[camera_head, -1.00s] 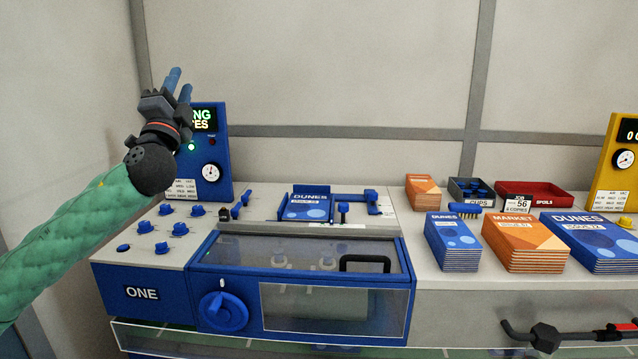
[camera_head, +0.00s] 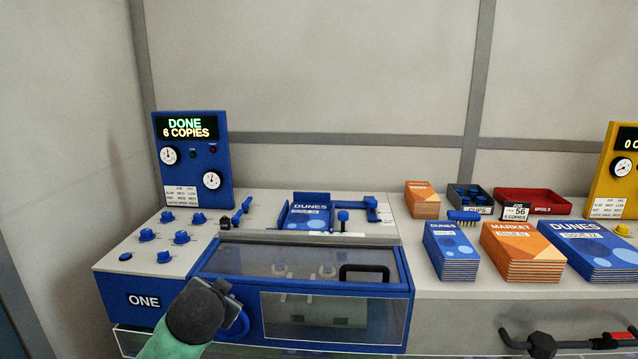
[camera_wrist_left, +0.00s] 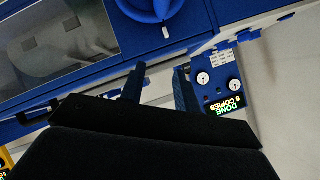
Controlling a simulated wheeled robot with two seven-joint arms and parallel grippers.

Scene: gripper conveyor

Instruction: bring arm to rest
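My left arm comes in at the bottom left of the head view. My left gripper (camera_head: 232,296) is low in front of the blue machine marked ONE (camera_head: 145,300), beside its blue round knob. The wrist partly hides the knob and the fingers from the head camera. In the left wrist view the two dark fingers of the gripper (camera_wrist_left: 158,80) are apart with nothing between them. The blue knob (camera_wrist_left: 150,8) is beyond them. My right gripper is not in view.
The display panel (camera_head: 192,150) reads DONE 6 COPIES. DUNES and MARKET (camera_head: 522,252) stacks stand right of the machine, with a red spoils bin (camera_head: 530,202) behind. A dark bar with red parts (camera_head: 545,342) sticks out at the lower right.

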